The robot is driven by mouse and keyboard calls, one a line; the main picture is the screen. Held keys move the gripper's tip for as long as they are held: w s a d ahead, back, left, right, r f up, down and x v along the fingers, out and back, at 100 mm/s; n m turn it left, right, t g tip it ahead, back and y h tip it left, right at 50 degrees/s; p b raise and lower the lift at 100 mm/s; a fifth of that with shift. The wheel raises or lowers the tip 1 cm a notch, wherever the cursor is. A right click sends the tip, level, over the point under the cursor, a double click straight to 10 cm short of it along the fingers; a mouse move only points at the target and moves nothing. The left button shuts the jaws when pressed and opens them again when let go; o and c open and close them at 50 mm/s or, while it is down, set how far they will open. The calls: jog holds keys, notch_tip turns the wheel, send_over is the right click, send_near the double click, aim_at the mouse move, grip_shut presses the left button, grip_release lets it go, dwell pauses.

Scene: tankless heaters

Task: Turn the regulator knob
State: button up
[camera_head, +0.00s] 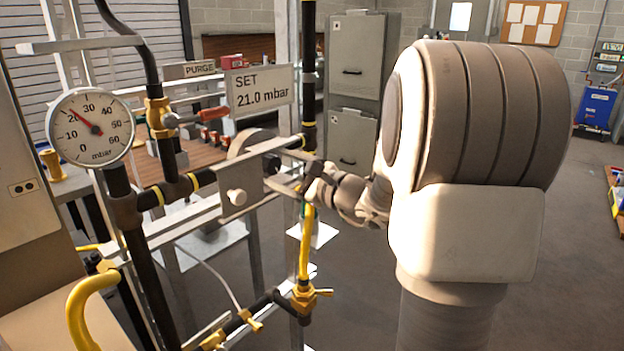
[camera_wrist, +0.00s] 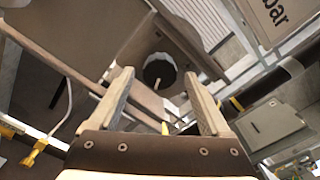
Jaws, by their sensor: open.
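The regulator knob (camera_wrist: 160,68) shows in the wrist view as a round grey knob with a dark face and a pale pointer. It lies between and beyond my gripper's fingertips (camera_wrist: 158,76), with a gap on both sides. My gripper (camera_head: 274,176) is open beside the regulator in the head view, where its fingers partly hide the knob. The pressure gauge (camera_head: 91,127) has a red needle a little above 20 mbar. A sign (camera_head: 260,91) reads SET 21.0 mbar. Whether a finger touches the knob cannot be told.
Black pipes with brass fittings and a steel plate (camera_head: 240,192) surround the regulator. A yellow pipe (camera_head: 305,243) runs below my gripper. A red-handled valve (camera_head: 212,114) and a PURGE sign (camera_head: 199,68) are behind.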

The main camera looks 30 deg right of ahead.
jog(key=p+v, duration=0.2)
jog(key=v, duration=1.4)
jog(key=shift+s, duration=0.2)
